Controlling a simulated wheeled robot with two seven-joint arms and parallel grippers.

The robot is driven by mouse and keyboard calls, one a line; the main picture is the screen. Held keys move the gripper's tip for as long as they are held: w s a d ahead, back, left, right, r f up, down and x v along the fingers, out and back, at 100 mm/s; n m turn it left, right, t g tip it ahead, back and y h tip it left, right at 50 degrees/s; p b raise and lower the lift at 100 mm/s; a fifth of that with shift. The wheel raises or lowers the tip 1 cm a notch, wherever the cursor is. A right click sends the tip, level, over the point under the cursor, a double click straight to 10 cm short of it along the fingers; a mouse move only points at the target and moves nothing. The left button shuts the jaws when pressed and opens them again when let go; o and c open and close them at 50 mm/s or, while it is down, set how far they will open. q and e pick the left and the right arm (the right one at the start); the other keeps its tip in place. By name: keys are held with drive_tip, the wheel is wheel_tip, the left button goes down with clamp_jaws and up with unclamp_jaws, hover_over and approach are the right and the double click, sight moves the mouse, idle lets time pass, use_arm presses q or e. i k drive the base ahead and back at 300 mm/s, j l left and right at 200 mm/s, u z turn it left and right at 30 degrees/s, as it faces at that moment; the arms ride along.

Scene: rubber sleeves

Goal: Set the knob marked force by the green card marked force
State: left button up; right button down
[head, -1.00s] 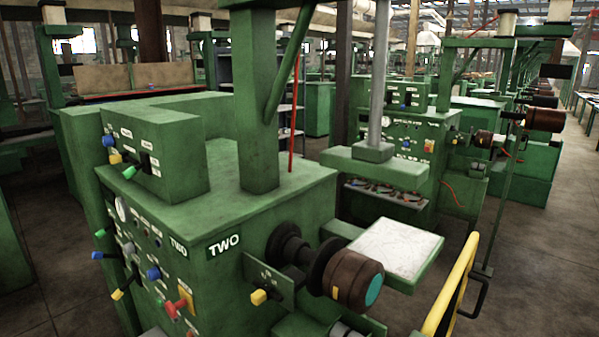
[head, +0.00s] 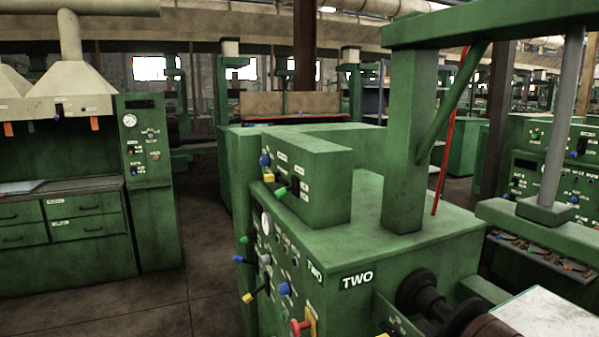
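The green machine marked TWO (head: 357,279) stands at the centre right. Its side panel, seen at a steep angle, carries a round gauge (head: 266,223), a blue knob (head: 284,289), a red knob (head: 299,327) and several coloured levers. A raised box (head: 318,190) on top has blue, yellow and green knobs. The labels beside these controls are too small to read, so I cannot tell which knob is marked force. I cannot make out a green card marked force. Neither of my grippers shows in the head view.
A green bench with drawers (head: 88,203) and a gauge panel (head: 147,150) stands on the left under pale hoods (head: 72,75). Bare floor (head: 205,250) lies between it and the machine. A white-topped plate (head: 550,315) juts out at the lower right.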

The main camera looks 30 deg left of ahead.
sight(264, 160)
drive_tip(key=u, duration=1)
